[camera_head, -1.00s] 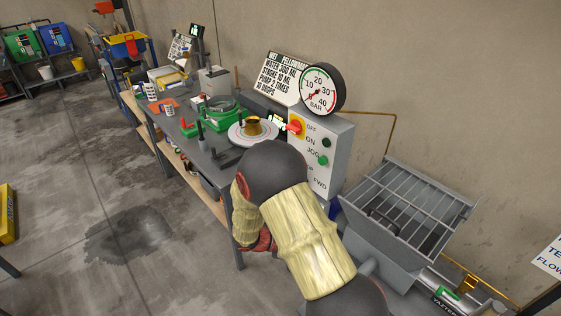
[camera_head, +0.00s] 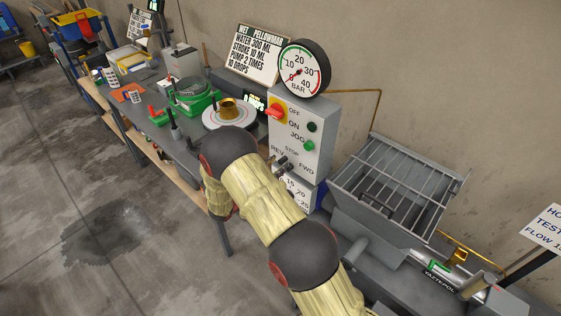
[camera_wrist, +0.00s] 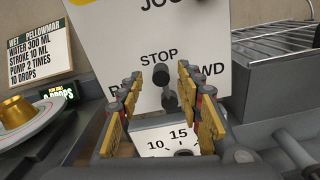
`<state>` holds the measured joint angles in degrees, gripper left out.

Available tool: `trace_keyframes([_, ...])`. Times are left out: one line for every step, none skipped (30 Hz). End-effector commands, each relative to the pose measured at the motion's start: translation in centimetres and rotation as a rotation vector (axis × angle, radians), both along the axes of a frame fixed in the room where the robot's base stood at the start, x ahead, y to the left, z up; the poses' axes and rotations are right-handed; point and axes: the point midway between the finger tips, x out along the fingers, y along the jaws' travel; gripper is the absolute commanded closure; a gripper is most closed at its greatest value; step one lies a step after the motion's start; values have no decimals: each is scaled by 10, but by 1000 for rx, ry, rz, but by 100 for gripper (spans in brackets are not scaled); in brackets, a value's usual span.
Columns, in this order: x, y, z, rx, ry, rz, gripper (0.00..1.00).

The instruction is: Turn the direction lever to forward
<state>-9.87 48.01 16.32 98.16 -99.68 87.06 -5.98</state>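The direction lever (camera_wrist: 167,92) is a dark knob with a short stem on the light grey control box (camera_head: 301,132). In the wrist view it sits just below the STOP label. REV is at its left, mostly hidden by a finger, and FWD at its right, partly hidden. Which mark it points to I cannot tell for certain. I see a gap on both sides and no clear contact. In the head view my arm hides much of the gripper.
A red and yellow switch (camera_head: 277,112) and a green button (camera_head: 309,146) sit higher on the box. A pressure gauge (camera_head: 303,68) stands on top. A numbered dial panel (camera_wrist: 170,137) lies below the lever. A grated hopper (camera_head: 398,185) stands close at right, a turntable (camera_head: 229,114) at left.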

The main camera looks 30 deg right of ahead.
Motion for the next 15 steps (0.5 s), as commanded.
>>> trace_keyframes([1, -8, -1, 0, 1, -3, 64])
trace_keyframes([3, -11, -1, 0, 1, -2, 64])
trace_keyframes([5, -16, -1, 1, 1, -2, 64])
trace_keyframes([6, -18, -1, 1, 1, -2, 64])
trace_keyframes([7, -21, -1, 2, 1, -2, 64])
trace_keyframes([8, -24, -1, 2, 1, -2, 64])
trace_keyframes([9, -25, -1, 2, 1, -1, 64])
trace_keyframes([9, -27, -1, 2, 1, -1, 64])
trace_keyframes([10, -28, -1, 2, 1, 0, 64])
trace_keyframes([10, -29, -1, 2, 1, 0, 64])
trace_keyframes([10, -29, -1, 2, 1, 0, 64])
trace_keyframes([10, -29, -1, 2, 1, 0, 64])
trace_keyframes([10, -29, -1, 2, 1, 0, 64])
trace_keyframes([10, -29, -1, 2, 1, 0, 64])
trace_keyframes([10, -29, -1, 2, 1, 0, 64])
